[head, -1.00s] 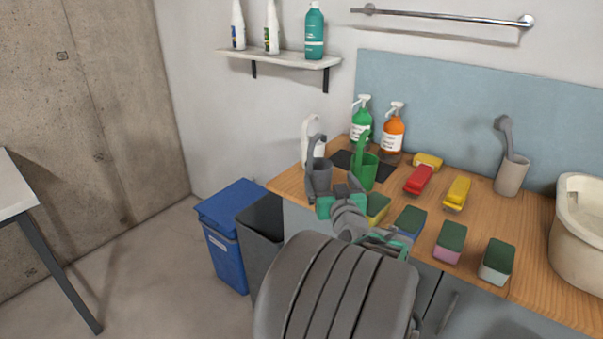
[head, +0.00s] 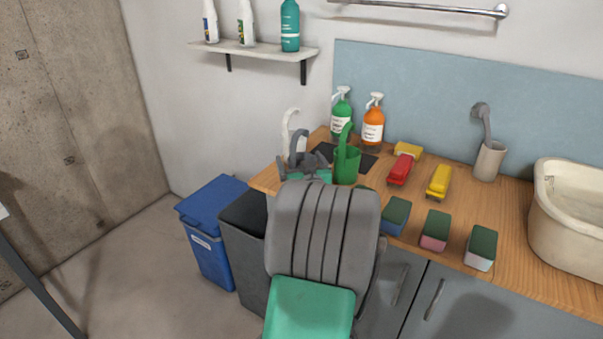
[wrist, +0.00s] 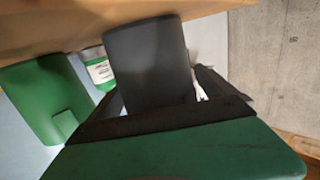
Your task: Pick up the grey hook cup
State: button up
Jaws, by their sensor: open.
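The dark grey hook cup (head: 299,142) stands at the left end of the wooden counter; its hook rises above my gripper, and its body is mostly hidden in the head view. In the wrist view the grey cup (wrist: 150,62) fills the upper middle, between my open fingers. My gripper (head: 303,170) is at the cup; I cannot tell whether either finger touches it. The gripper also shows in the wrist view (wrist: 172,100), with its dark fingers on either side of the cup.
Green (head: 341,112) and orange (head: 373,125) spray bottles stand at the wall. Several sponges and brushes lie to the right. A blue bin (head: 208,240) is below left.

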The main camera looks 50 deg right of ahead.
jog(key=c, duration=1.5)
jog(key=shift+o, duration=0.2)
jog(key=shift+r, duration=0.1)
